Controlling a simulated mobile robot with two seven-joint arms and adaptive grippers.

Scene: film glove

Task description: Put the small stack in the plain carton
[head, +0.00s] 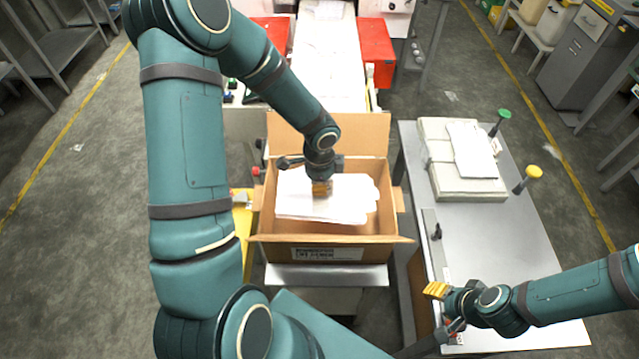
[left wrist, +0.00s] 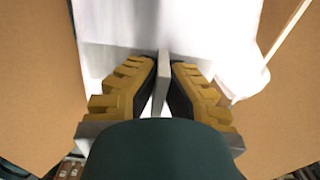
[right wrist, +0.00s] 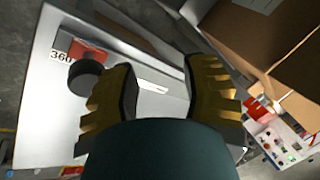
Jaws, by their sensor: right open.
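An open brown carton (head: 390,225) stands in the middle of the head view, flaps spread, with a printed label on its front wall. White flat sheets (head: 290,200) show inside it. My left gripper (head: 322,190) reaches down into the carton. In the left wrist view its yellow-ridged fingers are closed on the thin upright edge of a small white stack (left wrist: 164,75); white sheets show on both sides. Whether the stack touches the carton floor I cannot tell. My right gripper (head: 436,290) is open and empty over the table's near left part; its parted fingers show in the right wrist view (right wrist: 160,85).
A grey table (head: 520,270) stands right of the carton, bearing a pale block (head: 468,188) with white sheets (head: 472,150) on top. Green (head: 504,113) and yellow (head: 534,171) knobs stand beside it. A white machine bed with red boxes (head: 376,50) lies behind the carton.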

